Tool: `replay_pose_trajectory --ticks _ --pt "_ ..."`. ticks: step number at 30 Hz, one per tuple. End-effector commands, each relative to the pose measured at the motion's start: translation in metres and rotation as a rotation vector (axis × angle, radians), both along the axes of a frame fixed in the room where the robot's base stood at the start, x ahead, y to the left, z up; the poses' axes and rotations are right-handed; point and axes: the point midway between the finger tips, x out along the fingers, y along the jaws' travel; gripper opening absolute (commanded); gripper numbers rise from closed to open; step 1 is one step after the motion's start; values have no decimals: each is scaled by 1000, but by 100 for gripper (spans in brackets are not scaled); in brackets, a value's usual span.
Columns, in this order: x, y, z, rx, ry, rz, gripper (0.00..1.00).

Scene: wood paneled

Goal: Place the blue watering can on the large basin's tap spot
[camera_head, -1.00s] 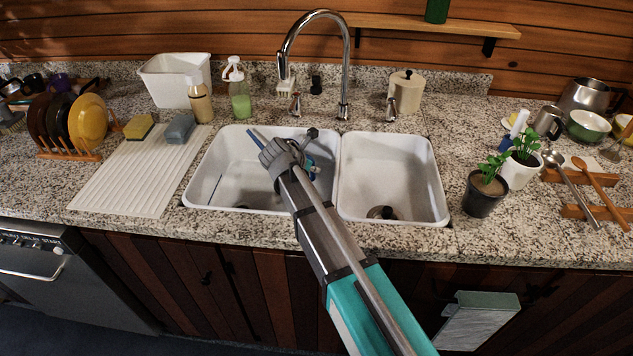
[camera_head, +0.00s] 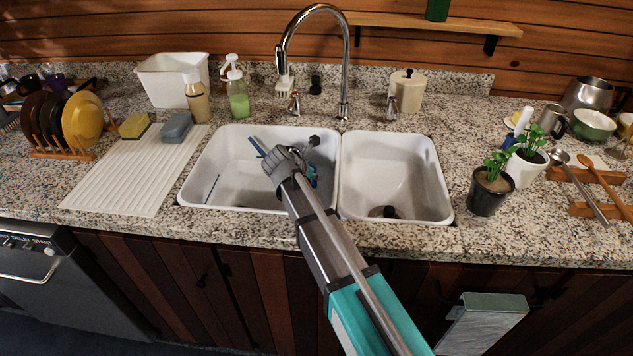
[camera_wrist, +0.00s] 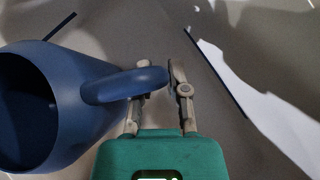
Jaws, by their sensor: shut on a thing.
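The blue watering can (camera_wrist: 70,105) fills the left of the wrist view, its round open mouth facing the camera. My gripper (camera_wrist: 160,75) is shut on its looped handle. In the head view my gripper (camera_head: 287,168) is over the large left basin (camera_head: 222,180) and hides most of the can. Only bits of blue show around it, such as a thin strip (camera_head: 257,146) at its upper left. I cannot tell whether the can touches the basin floor. The chrome tap (camera_head: 344,75) arches above, its spout end hanging over the back of the large basin.
The smaller basin (camera_head: 395,180) to the right holds only a dark drain. A soap bottle (camera_head: 237,95) and a tan bottle (camera_head: 199,100) stand behind the large basin. A ribbed drainboard (camera_head: 130,180) lies left; two potted plants (camera_head: 490,190) stand right.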

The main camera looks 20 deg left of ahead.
Motion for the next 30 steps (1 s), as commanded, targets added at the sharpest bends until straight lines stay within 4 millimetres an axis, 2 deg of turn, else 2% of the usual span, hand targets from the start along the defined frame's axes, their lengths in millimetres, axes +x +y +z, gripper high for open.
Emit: replay_pose_trajectory --ticks 16,17,22,30 --pt "0 1 -7 1 0 1 0" --pt "0 1 -6 0 0 1 22" --pt "-1 1 -6 0 0 1 54" --pt "-1 1 -5 0 0 1 55"
